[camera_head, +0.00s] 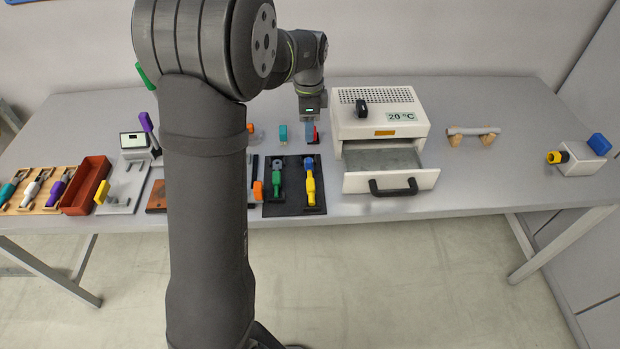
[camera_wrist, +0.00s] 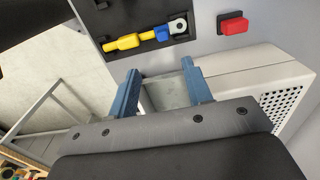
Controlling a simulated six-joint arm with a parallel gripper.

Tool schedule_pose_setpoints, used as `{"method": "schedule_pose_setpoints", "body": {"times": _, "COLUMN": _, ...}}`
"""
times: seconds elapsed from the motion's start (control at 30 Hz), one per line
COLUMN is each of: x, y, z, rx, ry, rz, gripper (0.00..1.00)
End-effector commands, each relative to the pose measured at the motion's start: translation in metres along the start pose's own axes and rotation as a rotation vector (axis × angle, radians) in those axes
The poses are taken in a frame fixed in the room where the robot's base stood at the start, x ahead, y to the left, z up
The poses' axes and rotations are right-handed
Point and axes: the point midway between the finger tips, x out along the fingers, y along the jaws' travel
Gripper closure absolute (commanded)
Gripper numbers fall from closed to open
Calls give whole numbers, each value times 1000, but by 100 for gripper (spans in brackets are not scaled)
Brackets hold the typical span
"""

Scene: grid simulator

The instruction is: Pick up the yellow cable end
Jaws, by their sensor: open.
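A yellow plug-like end with a dark ring (camera_head: 558,157) is at the left side of a small white box (camera_head: 582,162) at the table's far right. I cannot tell whether a cable runs from it. My gripper (camera_head: 310,132) points down above the table, left of the white oven-like unit and far left of that plug. In the wrist view its two blue fingers (camera_wrist: 160,82) are spread apart with nothing held between them. The plug and its box do not show in the wrist view.
A white unit (camera_head: 375,125) marked 20 °C has its drawer (camera_head: 390,182) open towards the front. A yellow-and-blue tool (camera_head: 311,188) lies on a black mat (camera_head: 291,207). A grey bar (camera_head: 472,131) rests on wooden supports. The table between the bar and the white box is clear.

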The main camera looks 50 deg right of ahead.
Motion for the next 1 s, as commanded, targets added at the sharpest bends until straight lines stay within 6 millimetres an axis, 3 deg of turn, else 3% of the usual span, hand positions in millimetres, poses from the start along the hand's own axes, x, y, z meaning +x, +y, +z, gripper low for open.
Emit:
{"method": "schedule_pose_setpoints", "body": {"times": 0.1, "x": 28, "y": 0, "z": 0, "rx": 0, "ry": -1, "rz": 4, "gripper": 55}}
{"method": "schedule_pose_setpoints", "body": {"times": 0.3, "x": 61, "y": 0, "z": 0, "rx": 0, "ry": 0, "rz": 1, "gripper": 55}}
{"method": "schedule_pose_setpoints", "body": {"times": 0.57, "x": 75, "y": -1, "z": 0, "rx": 0, "ry": 0, "rz": 0, "gripper": 55}}
{"method": "schedule_pose_setpoints", "body": {"times": 0.9, "x": 120, "y": -5, "z": -1, "rx": -1, "ry": -1, "rz": 0, "gripper": 55}}
{"method": "schedule_pose_setpoints", "body": {"times": 1.0, "x": 122, "y": -5, "z": -1, "rx": -1, "ry": -1, "rz": -2, "gripper": 55}}
